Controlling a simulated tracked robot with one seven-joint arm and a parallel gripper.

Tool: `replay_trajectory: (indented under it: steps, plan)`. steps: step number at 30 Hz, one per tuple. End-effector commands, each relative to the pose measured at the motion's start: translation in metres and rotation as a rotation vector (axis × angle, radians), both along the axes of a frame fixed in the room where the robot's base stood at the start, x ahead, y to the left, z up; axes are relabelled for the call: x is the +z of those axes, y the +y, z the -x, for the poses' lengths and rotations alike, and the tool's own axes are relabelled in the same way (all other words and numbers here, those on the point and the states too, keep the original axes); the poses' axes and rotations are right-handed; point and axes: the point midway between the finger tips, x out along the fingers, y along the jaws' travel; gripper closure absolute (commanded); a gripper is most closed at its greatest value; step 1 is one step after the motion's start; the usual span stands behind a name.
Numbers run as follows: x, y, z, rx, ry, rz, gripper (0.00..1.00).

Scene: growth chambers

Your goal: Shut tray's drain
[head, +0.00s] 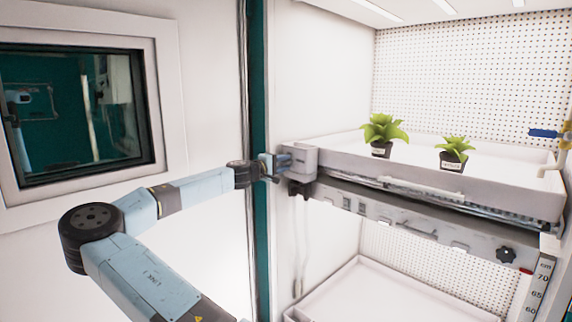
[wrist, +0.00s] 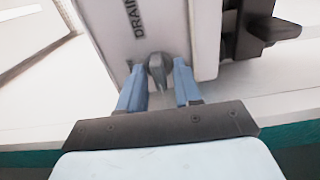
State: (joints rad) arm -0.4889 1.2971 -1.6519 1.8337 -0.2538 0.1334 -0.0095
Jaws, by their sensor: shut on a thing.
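The white tray (head: 440,180) sits on the upper shelf, with two potted green plants (head: 382,133) in it. A pale drain box (head: 303,158) is at the tray's left front corner. In the wrist view this box (wrist: 205,40) bears the letters "DRAIN" and a small grey knob (wrist: 157,68). My gripper (wrist: 161,80) has its two blue fingers shut on the knob, one on each side. In the head view my gripper (head: 274,165) reaches the box from the left, and the knob is too hidden there to tell its setting.
A dark star knob (head: 505,254) is on the shelf front, near a height scale (head: 542,285). A blue-handled valve (head: 543,133) is at the far right. A lower tray (head: 385,290) lies below. A windowed door (head: 205,110) stands left of my gripper.

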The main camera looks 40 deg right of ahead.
Motion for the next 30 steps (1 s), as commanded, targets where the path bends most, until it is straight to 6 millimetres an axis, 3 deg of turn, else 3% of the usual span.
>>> replay_trajectory:
  steps: [18,19,30]
  plan:
    - [-0.0052,0.0004,-0.0017,0.003,0.041,-0.002,0.97]
    - [-0.0052,0.0003,-0.0016,0.003,0.041,-0.002,0.63]
    - [-0.0027,-0.0007,0.0001,-0.001,0.039,0.0,0.61]
